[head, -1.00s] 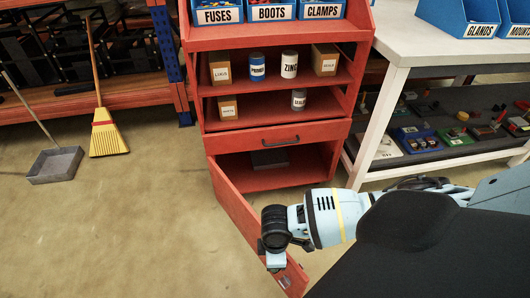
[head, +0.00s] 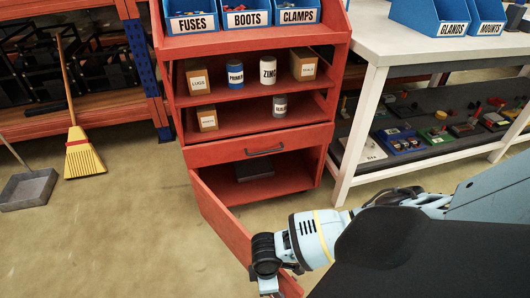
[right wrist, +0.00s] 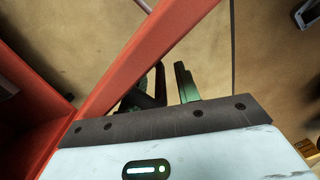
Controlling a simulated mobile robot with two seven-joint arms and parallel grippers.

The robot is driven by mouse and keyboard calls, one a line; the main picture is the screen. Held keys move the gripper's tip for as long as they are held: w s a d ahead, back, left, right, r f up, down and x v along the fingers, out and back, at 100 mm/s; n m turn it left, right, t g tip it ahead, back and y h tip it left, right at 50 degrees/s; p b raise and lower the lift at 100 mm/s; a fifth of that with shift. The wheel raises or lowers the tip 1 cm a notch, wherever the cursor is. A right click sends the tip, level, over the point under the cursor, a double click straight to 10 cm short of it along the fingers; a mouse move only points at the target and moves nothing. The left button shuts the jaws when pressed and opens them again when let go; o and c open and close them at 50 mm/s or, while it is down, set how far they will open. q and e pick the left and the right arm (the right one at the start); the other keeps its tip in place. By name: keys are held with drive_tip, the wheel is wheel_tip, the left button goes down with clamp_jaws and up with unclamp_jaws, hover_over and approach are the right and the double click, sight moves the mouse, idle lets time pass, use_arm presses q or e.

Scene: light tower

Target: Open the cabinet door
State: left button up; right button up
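The red cabinet (head: 225,151) stands ahead. Its lower door (head: 221,216) is swung well out from the left side, and the lower compartment (head: 287,176) is exposed. My right gripper (head: 268,286) is at the door's outer end in the head view, pointing down, with its fingertips hidden. In the right wrist view the red door (right wrist: 140,62) runs diagonally beside the right gripper (right wrist: 165,84). A greenish finger and dark parts show next to the door; whether they hold a handle is unclear. My left gripper is out of view.
A dark box (head: 254,170) lies in the lower compartment. A drawer with a dark handle (head: 264,152) sits above it. A white workbench (head: 350,139) stands close on the right. A broom (head: 84,157) and dustpan (head: 28,189) are at left. Floor between them and the door is clear.

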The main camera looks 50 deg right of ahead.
clamp_jaws()
drive_tip(key=shift+s+a, duration=0.1)
drive_tip(key=shift+a, duration=0.1)
drive_tip(key=w+a+m+b, duration=0.1)
drive_tip(key=w+a, duration=0.3)
drive_tip(key=a, duration=0.6)
drive_tip(key=w+a+m, duration=0.4)
drive_tip(key=w+a, duration=0.1)
drive_tip(key=a, duration=0.6)
drive_tip(key=shift+f+m+b, duration=0.15)
drive_tip(key=shift+m+b, duration=0.15)
drive_tip(key=shift+b, duration=0.05)
drive_tip(key=shift+w, duration=0.1)
drive_tip(key=shift+c, duration=0.2)
unclamp_jaws()
drive_tip(key=shift+a, duration=0.1)
drive_tip(key=shift+o, duration=0.2)
